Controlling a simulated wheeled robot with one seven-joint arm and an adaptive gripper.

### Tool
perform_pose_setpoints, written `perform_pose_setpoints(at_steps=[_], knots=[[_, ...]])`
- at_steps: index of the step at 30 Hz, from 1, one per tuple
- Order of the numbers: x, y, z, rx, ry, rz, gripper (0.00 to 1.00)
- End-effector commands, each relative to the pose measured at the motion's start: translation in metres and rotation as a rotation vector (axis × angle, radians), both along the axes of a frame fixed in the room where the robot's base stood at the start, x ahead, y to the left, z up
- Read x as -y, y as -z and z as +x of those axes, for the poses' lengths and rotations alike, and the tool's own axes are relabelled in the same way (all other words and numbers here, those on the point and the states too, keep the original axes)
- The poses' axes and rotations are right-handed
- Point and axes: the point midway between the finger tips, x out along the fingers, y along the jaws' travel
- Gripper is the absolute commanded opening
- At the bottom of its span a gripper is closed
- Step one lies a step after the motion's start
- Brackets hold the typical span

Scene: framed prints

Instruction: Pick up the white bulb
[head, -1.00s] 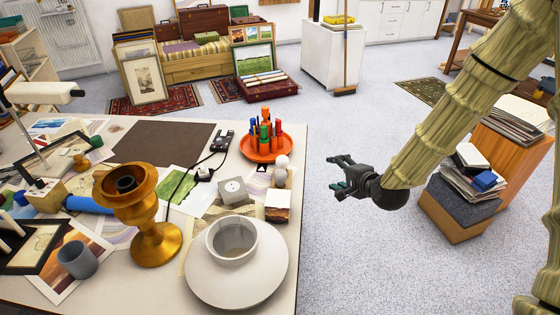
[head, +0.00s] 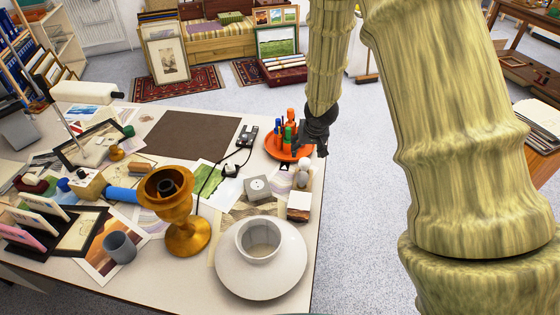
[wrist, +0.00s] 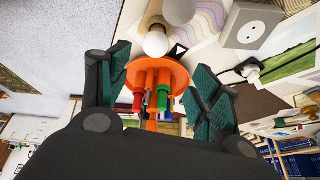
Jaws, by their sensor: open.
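The white bulb (head: 303,165) stands near the right edge of the table, just in front of the orange tray. My gripper (head: 321,149) is above the table's right edge, close to the tray and bulb. In the wrist view my gripper (wrist: 162,70) has its dark green-padded fingers spread wide, with nothing held between them. The bulb is apart from both fingers.
The orange tray (head: 272,151) holds several coloured markers close to my gripper. A grey ball (head: 302,181) is beside the bulb. A grey socket box (head: 257,188), a white bowl (head: 258,240) on a plate and a brass goblet (head: 185,205) stand nearby. Right of the table is open floor.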

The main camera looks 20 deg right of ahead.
Motion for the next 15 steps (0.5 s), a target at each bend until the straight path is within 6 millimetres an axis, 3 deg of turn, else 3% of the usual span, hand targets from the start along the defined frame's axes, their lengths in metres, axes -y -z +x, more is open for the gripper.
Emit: perform_pose_setpoints(at_steps=[5, 15], knots=[[0.007, 0.004, 0.0, -0.03, -0.031, -0.053, 0.64], [0.009, 0.035, 0.014, -0.028, -0.033, -0.051, 0.64]])
